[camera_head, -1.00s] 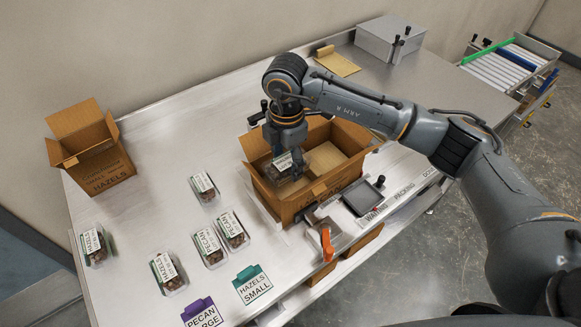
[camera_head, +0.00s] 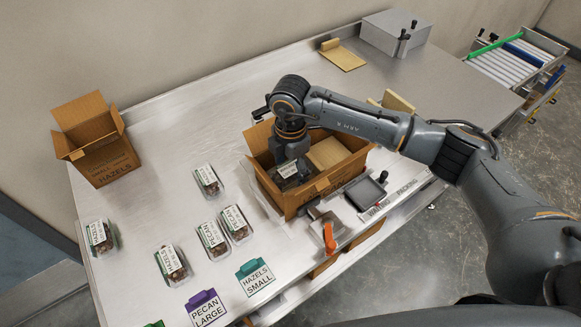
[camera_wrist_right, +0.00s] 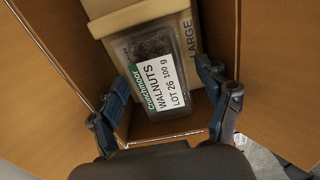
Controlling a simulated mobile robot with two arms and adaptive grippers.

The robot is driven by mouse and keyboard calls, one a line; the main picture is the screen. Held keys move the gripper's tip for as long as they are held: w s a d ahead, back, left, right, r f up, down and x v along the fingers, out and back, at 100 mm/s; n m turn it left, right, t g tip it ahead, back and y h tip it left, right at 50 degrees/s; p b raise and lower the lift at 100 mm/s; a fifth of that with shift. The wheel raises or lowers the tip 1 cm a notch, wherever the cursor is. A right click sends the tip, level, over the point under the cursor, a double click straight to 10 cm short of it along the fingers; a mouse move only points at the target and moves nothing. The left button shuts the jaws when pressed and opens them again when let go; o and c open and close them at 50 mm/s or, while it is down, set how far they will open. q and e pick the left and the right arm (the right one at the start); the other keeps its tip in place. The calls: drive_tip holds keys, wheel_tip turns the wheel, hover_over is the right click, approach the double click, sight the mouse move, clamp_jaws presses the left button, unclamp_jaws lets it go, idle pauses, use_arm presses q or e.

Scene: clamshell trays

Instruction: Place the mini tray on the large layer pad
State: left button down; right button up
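The mini tray (camera_wrist_right: 153,75) is a clear clamshell with a dark filling and a white-and-green WALNUTS label. It is face up inside the open carton, over a tan layer pad (camera_wrist_right: 193,68) printed LARGE in the right wrist view. The tray's label also shows in the head view (camera_head: 288,170). My right gripper (camera_wrist_right: 166,70) reaches down into the carton, with one finger on each side of the tray. The fingers look open, with narrow gaps beside the tray. Whether the tray's underside fully touches the pad is hidden. My left gripper is not in view.
The carton walls (camera_head: 325,187) surround my right gripper closely. A tan block (camera_head: 328,153) fills the carton's right part. Several clamshells (camera_head: 210,238) and label cards (camera_head: 254,278) lie left of the carton. A HAZELS carton (camera_head: 98,150) stands far left.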

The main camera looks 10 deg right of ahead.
sight(290, 167)
drive_tip(key=shift+r, duration=0.1)
drive_tip(key=shift+r, duration=0.2)
wheel_tip(290, 167, up, 12)
drive_tip(key=b, duration=0.3)
drive_tip(key=shift+f, duration=0.2)
idle(0.3)
